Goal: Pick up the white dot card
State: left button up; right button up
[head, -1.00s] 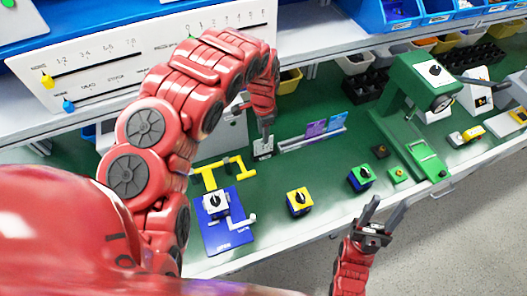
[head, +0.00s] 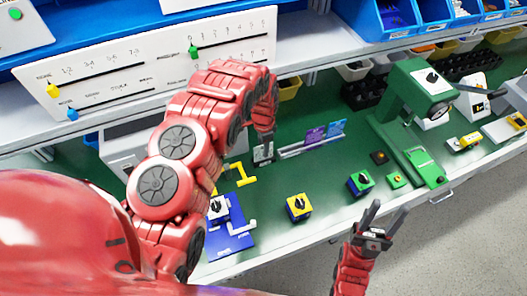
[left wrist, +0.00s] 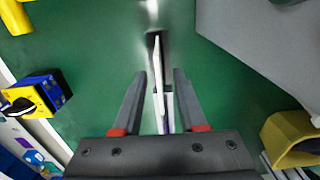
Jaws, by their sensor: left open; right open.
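The white dot card (head: 262,154) stands near the left end of the card rack on the green bench, below my left gripper (head: 265,140) in the head view. In the left wrist view the thin pale card (left wrist: 157,78) shows edge-on, between the two open fingers of my left gripper (left wrist: 161,82). A narrow gap shows on either side, and I see no finger closed on it. The card's dots cannot be made out. My right gripper (head: 382,220) is open and empty in front of the bench edge.
The grey rack (head: 305,147) holds a purple card (head: 315,134) and a blue card (head: 336,128) to the right. A yellow switch block (head: 298,206), a green one (head: 360,184) and a green press (head: 415,95) stand on the bench. A grey box (left wrist: 265,40) is close in the wrist view.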

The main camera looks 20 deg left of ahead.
pick_arm(q)
jog(key=shift+s+f+p, duration=0.1)
jog(key=shift+f+p, duration=0.55)
jog(key=shift+f, duration=1.05)
jog(key=shift+c, duration=0.2)
grip_shut()
